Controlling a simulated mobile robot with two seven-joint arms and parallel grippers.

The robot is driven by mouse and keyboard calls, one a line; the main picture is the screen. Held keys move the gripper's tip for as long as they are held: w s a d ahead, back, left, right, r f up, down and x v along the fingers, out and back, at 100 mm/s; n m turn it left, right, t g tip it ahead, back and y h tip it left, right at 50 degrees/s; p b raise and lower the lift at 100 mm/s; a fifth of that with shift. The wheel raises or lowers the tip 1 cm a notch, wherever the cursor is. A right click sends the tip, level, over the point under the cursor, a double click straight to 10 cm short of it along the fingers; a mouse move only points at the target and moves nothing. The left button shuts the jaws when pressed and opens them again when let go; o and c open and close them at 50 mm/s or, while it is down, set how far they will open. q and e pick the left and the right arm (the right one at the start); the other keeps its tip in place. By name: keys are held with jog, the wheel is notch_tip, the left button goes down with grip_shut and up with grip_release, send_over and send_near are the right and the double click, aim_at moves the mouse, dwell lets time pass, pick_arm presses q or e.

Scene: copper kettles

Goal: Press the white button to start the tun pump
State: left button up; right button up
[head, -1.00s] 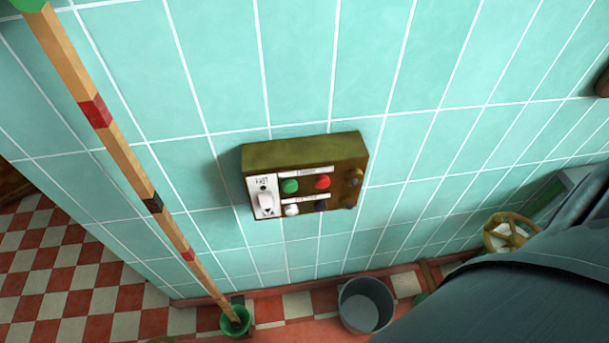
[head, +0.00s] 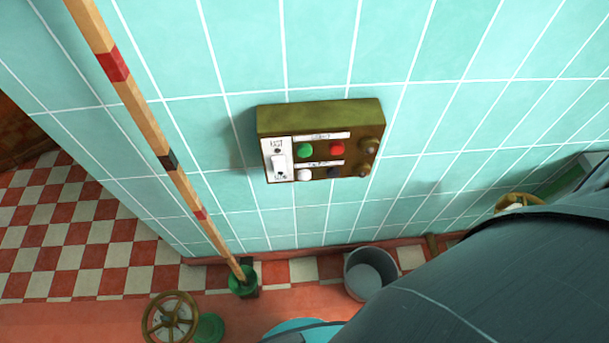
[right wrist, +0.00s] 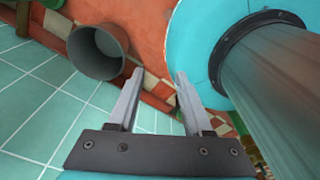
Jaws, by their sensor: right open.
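The white button (head: 304,174) is on the lower row of a brass control box (head: 318,118) fixed to the tiled wall in the head view. A green button (head: 305,150) is just above it, with a red button (head: 337,149) to the right of the green one. A dark blue button (head: 333,172) is right of the white one. A white switch plate (head: 279,163) is on the box's left. My right gripper (right wrist: 156,77) is open and empty in the right wrist view, apart from the box, which that view does not show. My left gripper is not in view.
A banded wooden pole (head: 167,160) stands in a green foot left of the box. A grey bucket (head: 368,273) is on the floor below; it also shows in the right wrist view (right wrist: 98,50). A brass handwheel (head: 171,318) is at the lower left. The wall around the box is clear.

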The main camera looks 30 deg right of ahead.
grip_shut()
jog(key=shift+w, duration=0.1)
dwell(1.5)
